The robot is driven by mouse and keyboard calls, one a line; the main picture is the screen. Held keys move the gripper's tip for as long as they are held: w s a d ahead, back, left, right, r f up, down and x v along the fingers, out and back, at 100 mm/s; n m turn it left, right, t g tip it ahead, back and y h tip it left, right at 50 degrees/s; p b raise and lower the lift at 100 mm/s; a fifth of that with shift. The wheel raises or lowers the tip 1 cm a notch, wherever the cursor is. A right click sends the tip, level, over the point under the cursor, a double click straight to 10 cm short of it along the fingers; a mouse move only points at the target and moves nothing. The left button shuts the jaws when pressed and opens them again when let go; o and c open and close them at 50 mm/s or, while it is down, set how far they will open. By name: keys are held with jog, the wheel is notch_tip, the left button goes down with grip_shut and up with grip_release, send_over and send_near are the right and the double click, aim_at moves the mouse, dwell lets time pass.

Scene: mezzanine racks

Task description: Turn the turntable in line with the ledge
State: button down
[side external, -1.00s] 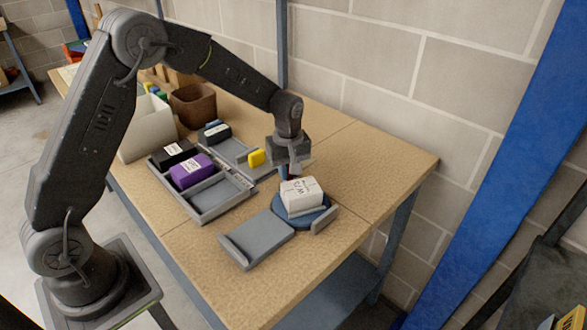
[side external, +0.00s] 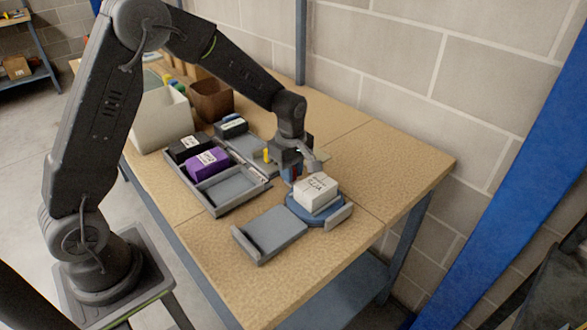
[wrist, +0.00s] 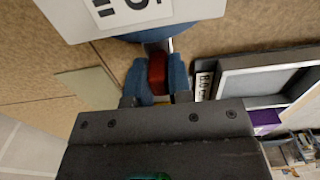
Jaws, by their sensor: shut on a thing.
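The turntable is a blue disc (side external: 291,212) with a grey top and a raised grey lip (side external: 340,216) on its right side. A white labelled box (side external: 316,191) sits on it, and its label shows at the top of the wrist view (wrist: 125,10). The grey ledge (side external: 274,230) lies just left of the turntable; its end lip runs crosswise to the turntable's lip, so the two look out of line. My gripper (side external: 294,177) is at the turntable's far-left side. Its blue fingers are shut on a red handle (wrist: 157,75) at the disc's edge.
A grey compartment tray (side external: 232,193) stands left, holding purple (side external: 207,164) and black (side external: 188,147) boxes, with one empty compartment. A white bin (side external: 160,118) and brown bin (side external: 211,100) stand behind. The bench's right and front are clear.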

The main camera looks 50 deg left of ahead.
jog(key=shift+s, duration=0.1)
dwell(0.6)
jog(key=c, duration=1)
grip_release()
jog(key=shift+c, duration=0.2)
notch_tip(320, 180, up, 14)
jog(key=s+d+r+m+t, duration=0.1)
jog(key=s+r+m+t, duration=0.1)
jog(key=s+m, duration=0.7)
jog(key=s+d+r+m+t, duration=0.2)
jog(key=s+m, duration=0.6)
jog(key=s, duration=0.6)
jog(key=shift+d+r+m+t, duration=0.25)
jog(key=shift+r+m+t, duration=0.15)
jog(key=shift+r+t, duration=0.35)
